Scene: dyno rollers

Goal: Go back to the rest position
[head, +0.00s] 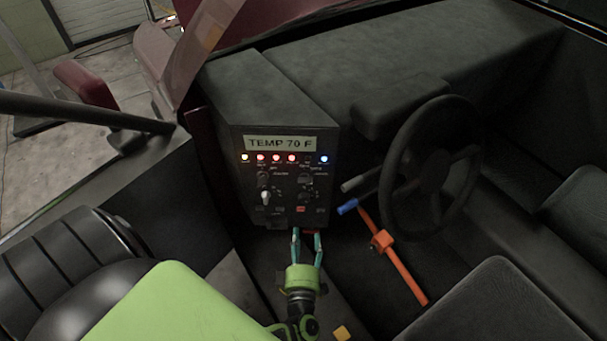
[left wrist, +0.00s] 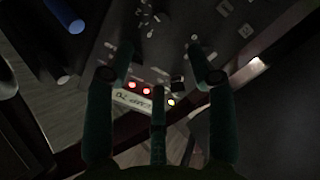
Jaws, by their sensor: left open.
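My left gripper (head: 307,236) is green and dark. In the head view it stands at the lower front of the black control box (head: 284,222), its two fingers apart with nothing seen between them. Whether the fingertips touch the box cannot be told. In the left wrist view the open fingers (left wrist: 160,48) frame part of the box face, with its knobs, lit lamps and label. My right gripper is not in view.
Right of my gripper are an orange lever (head: 405,272), a blue-tipped handle (head: 347,207) and a steering wheel (head: 385,180). A dark seat (head: 490,305) is at lower right. A dark bar (head: 80,109) crosses the left. The box carries a TEMP 70 F label (head: 281,143).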

